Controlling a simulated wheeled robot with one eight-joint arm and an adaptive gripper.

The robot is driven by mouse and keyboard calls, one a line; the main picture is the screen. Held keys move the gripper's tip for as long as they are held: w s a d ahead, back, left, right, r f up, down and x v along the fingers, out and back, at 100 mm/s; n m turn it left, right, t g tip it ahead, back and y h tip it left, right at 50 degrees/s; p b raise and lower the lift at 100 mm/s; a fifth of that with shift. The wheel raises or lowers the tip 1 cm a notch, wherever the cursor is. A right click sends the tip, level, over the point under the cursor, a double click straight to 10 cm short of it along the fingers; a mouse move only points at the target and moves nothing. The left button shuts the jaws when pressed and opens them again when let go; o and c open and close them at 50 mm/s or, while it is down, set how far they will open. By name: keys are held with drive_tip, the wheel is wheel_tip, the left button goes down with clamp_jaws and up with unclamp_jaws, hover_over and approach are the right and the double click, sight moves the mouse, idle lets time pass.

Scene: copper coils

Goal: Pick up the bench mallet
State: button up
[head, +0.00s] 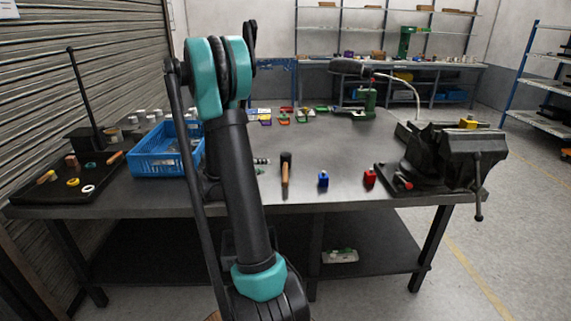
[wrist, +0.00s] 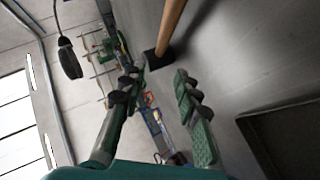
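The bench mallet has a black head (head: 286,158) and a wooden handle. It lies on the dark bench in the head view, handle toward the near edge. In the wrist view the mallet's handle (wrist: 172,20) runs down from the top edge to its dark head, just beyond the fingertips. My gripper (wrist: 155,85) is open, its two green-and-black fingers apart with nothing between them. The mallet appears apart from the fingers. In the head view my arm hides most of the gripper.
A blue crate (head: 158,163) stands left of my arm. A black vise (head: 445,158) sits at the right end.

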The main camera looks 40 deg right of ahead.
sight(285, 171)
drive_tip(key=x, duration=0.9)
drive_tip(key=shift+w+d+f, duration=0.1)
drive_tip(key=shift+d+f, duration=0.1)
drive_tip(key=shift+d, duration=0.15)
drive_tip(key=x, duration=0.5)
drive_tip(key=shift+w+f, duration=0.1)
drive_tip(key=shift+w, duration=0.15)
clamp_jaws()
